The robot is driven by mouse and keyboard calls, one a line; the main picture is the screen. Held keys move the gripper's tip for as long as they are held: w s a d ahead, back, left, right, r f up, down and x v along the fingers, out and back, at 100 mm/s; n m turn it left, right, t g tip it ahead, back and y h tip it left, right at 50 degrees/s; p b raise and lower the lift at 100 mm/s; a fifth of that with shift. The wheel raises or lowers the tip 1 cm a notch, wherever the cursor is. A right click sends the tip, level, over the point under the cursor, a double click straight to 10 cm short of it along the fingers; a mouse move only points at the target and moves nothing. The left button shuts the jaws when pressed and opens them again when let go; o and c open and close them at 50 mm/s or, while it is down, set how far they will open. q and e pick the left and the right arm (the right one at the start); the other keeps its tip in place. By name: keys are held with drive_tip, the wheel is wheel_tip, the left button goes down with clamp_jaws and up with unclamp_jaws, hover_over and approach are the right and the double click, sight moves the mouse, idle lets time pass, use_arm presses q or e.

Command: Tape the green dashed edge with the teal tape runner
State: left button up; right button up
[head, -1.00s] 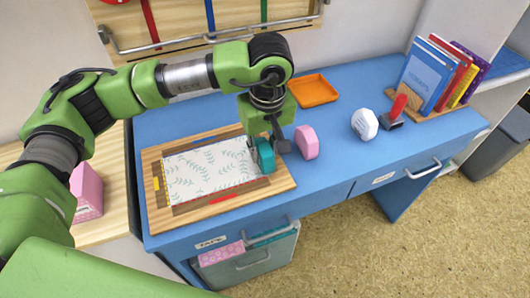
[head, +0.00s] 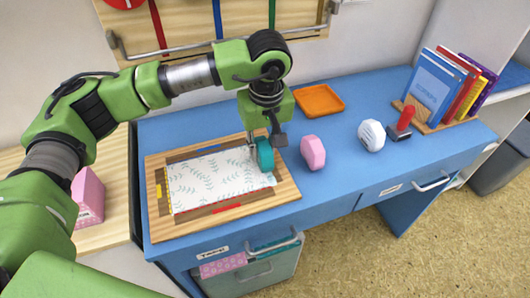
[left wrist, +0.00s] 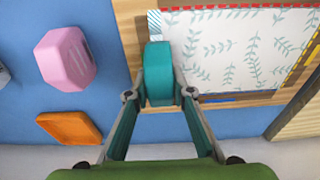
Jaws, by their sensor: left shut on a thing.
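The teal tape runner (head: 265,154) is upright in my left gripper (head: 254,150), over the right edge of the leaf-patterned sheet (head: 205,182). In the left wrist view the runner (left wrist: 158,72) sits between both fingers of the gripper (left wrist: 160,95), which is shut on it. The sheet (left wrist: 240,45) shows red dashes on one edge, yellow on another and blue along a third. No green dashes are visible; the runner covers part of the remaining edge. A pale hatched strip (left wrist: 154,22) shows on that edge beyond the runner. Whether the runner touches the sheet is unclear.
The sheet lies on a wooden board (head: 160,228) on the blue desk (head: 340,165). A pink block (head: 313,152), orange tray (head: 319,100), white device (head: 371,135) and red-handled stamp (head: 402,123) stand to the right. Books (head: 450,85) stand at the far right.

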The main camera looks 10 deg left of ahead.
sight(257, 138)
use_arm(q)
drive_tip(key=shift+w+a+f, duration=0.1)
drive_tip(key=shift+w+f, duration=0.05)
use_arm(e)
drive_tip(key=shift+d+f, duration=0.25)
use_arm(q)
drive_tip(key=shift+w+a+b, duration=0.55)
drive_tip(key=shift+w+a, duration=0.1)
drive_tip(key=shift+w, duration=0.35)
use_arm(e)
drive_tip(key=shift+w+d+f, duration=0.15)
drive_tip(key=shift+d+f, duration=0.15)
drive_tip(key=shift+f, duration=0.05)
use_arm(q)
drive_tip(key=shift+w+a+f, duration=0.1)
drive_tip(key=shift+w+a, duration=0.25)
drive_tip(key=shift+w, duration=0.2)
use_arm(e)
drive_tip(key=shift+o, duration=1)
drive_tip(key=shift+d+f, duration=0.1)
drive_tip(key=shift+d, duration=0.1)
use_arm(q)
drive_tip(key=shift+w+a+b, duration=0.2)
drive_tip(key=shift+w+a, duration=0.4)
drive_tip(key=shift+w, duration=0.3)
drive_tip(key=shift+w+a+b, duration=0.15)
drive_tip(key=shift+w+a, duration=0.45)
drive_tip(key=shift+w, duration=0.25)
use_arm(e)
drive_tip(key=shift+f, duration=0.1)
